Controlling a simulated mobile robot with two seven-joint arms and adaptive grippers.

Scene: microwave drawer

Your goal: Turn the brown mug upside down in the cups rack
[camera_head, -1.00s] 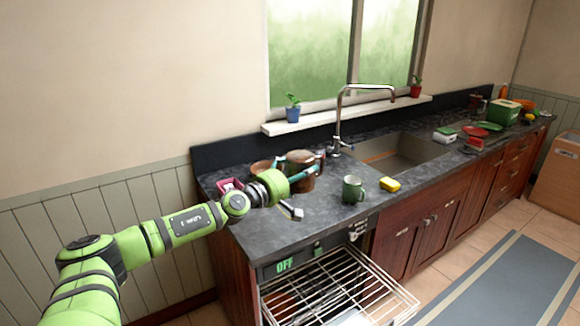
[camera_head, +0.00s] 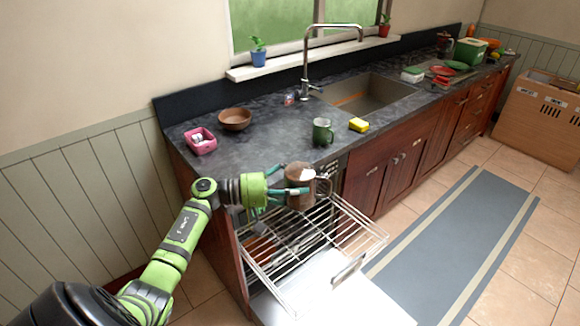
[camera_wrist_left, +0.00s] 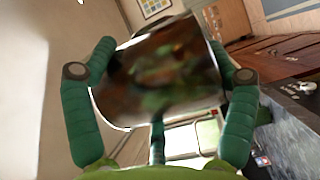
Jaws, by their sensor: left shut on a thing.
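My left gripper (camera_head: 277,196) is shut on the brown mug (camera_head: 299,176), holding it above the pulled-out wire rack (camera_head: 335,258) in front of the counter. In the head view the mug looks roughly upright, its handle pointing right. My right gripper is not in view.
On the counter (camera_head: 270,140) stand a green mug (camera_head: 322,131), a yellow sponge (camera_head: 358,125), a brown bowl (camera_head: 235,119) and a pink container (camera_head: 201,141). The sink (camera_head: 368,92) is behind. The open dishwasher door (camera_head: 340,300) lies below the rack.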

